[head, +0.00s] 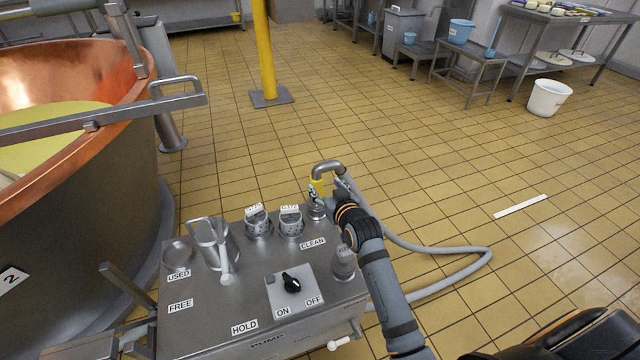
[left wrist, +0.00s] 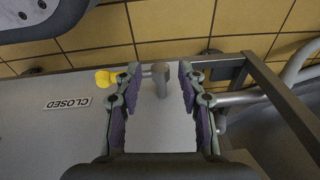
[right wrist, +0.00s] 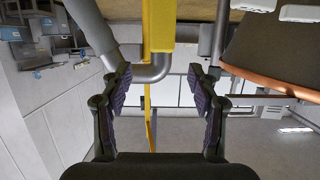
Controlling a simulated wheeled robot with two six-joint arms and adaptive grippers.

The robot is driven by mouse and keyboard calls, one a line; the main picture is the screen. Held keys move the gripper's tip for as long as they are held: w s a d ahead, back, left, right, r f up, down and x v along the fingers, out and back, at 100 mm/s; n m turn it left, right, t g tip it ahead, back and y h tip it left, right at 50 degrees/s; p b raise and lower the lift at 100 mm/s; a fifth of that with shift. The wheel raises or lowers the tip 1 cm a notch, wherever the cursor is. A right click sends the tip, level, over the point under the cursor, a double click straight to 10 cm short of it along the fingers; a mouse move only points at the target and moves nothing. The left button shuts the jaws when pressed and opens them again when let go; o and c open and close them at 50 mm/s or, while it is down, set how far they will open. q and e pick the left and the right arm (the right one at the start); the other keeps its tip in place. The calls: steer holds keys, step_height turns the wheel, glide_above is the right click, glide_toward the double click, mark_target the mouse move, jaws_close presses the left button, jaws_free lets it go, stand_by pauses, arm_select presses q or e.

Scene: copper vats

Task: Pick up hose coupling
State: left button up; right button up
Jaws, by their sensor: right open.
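The hose coupling (head: 317,187) is a yellow collar below a bent grey metal elbow (head: 327,166), standing at the far right corner of the pump box top. In the right wrist view the yellow collar (right wrist: 160,30) and the elbow (right wrist: 153,71) show between and beyond my fingers. My right gripper (right wrist: 160,82) is open around the line of the elbow, with no clear contact. In the head view it is partly hidden behind my right arm. My left gripper (left wrist: 157,80) is open; a metal peg (left wrist: 160,79) shows between its fingers. It is out of the head view.
The pump box (head: 205,305) carries metal cups, a knob (head: 291,283) and labels. A grey hose (head: 450,250) loops over the floor to the right. A copper vat (head: 90,150) stands at left. A yellow post (head: 264,50) stands behind. The tiled floor at right is mostly clear.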

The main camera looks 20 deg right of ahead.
mark_target(319, 180)
steer(key=x, duration=0.2)
steer(key=shift+w+f, duration=0.25)
steer(key=shift+w, duration=0.25)
steer(key=b+x, duration=0.1)
steer(key=x, duration=0.1)
steer(key=b+x, duration=0.1)
steer(key=x, duration=0.1)
steer(key=shift+w+a+f, duration=0.1)
steer(key=shift+w+f, duration=0.2)
steer(key=shift+f, duration=0.05)
steer(key=shift+w, duration=0.15)
jaws_close()
arm_select(q)
step_height(319, 180, up, 6)
steer(key=w+d, duration=0.1)
steer(key=w, duration=0.1)
steer(key=shift+d+r, duration=0.2)
steer(key=shift+d, duration=0.2)
arm_select(e)
steer(key=shift+r, duration=0.15)
